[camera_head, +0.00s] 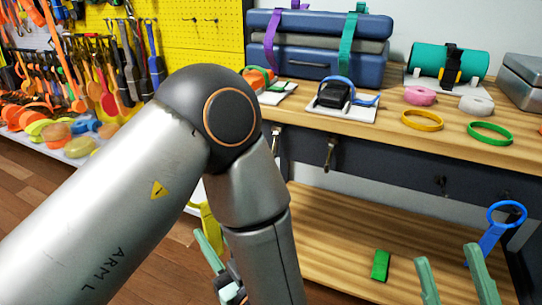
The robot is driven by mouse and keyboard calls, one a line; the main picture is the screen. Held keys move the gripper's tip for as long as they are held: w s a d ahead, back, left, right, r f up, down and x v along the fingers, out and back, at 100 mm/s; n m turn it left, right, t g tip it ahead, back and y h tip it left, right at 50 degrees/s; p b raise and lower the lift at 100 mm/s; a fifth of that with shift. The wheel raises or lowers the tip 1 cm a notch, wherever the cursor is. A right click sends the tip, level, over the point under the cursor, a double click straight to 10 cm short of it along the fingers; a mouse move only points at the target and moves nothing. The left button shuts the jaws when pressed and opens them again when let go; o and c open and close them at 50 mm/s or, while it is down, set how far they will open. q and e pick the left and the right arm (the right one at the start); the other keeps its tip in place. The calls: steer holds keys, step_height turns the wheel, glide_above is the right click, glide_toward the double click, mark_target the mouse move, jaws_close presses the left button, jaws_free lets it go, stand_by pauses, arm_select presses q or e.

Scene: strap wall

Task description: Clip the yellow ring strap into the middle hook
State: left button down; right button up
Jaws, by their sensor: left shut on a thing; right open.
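My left gripper (213,250) is low in the head view, mostly hidden behind my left arm. It is shut on the yellow ring strap (208,222), of which only a part shows beside the arm; its ring is not clear. A row of small hooks runs along the dark front of the bench. The middle hook (330,153) appears to be the metal one up and to the right of my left gripper, apart from the strap. My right gripper (456,275) is open and empty at the lower right, its two pale green fingers apart.
A blue ring strap (496,232) is at the right bench end. A green piece (380,265) rests on the lower shelf (330,235). Yellow (422,120) and green (490,133) rings lie on the bench top. A tool wall (100,65) is at left.

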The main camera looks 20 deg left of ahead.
stand_by(0.4)
arm_select(q)
steer(key=w+d+r+m+t+h, duration=0.2)
steer(key=w+d+m+t+h, duration=0.1)
steer(key=w+d+m+h, duration=0.1)
steer(key=w+d+r+m+t+h, duration=0.3)
steer(key=w+d+m+t+h, duration=0.1)
steer(key=d+h, duration=0.4)
steer(key=shift+w+d+r+m+h, duration=0.25)
steer(key=shift+w+d+m+h, duration=0.25)
steer(key=shift+m+h, duration=0.65)
